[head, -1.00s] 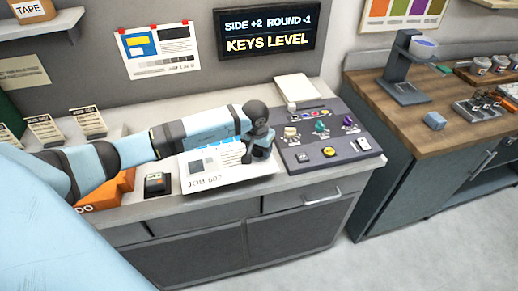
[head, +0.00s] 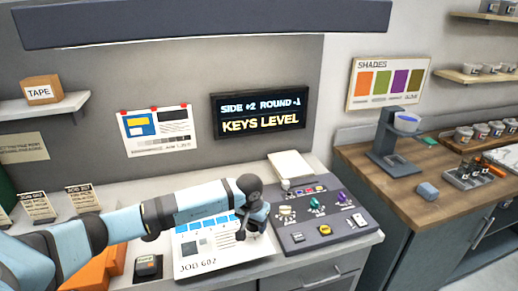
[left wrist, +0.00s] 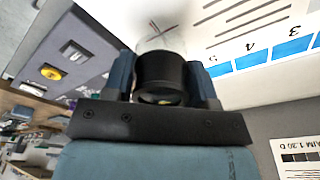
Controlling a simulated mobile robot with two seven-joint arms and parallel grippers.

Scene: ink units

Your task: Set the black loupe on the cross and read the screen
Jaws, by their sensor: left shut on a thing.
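My left gripper (head: 251,222) is over the right end of the printed sheet (head: 205,261), beside the console. In the left wrist view its two fingers (left wrist: 162,84) are shut on the black loupe (left wrist: 162,70), one on each side. A red and dark cross (left wrist: 160,36) shows on the white sheet just beyond the loupe, near its clear part. I cannot tell whether the loupe touches the sheet. The wall screen (head: 260,113) reads "SIDE +2 ROUND -1" and "KEYS LEVEL". My right gripper is not in view.
The grey console (head: 320,236) with coloured keys and a yellow button (head: 324,230) stands right of the sheet. A small dark device (head: 147,266) is left of it. A white pad (head: 290,166) lies behind. A wooden counter (head: 405,200) is at the right.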

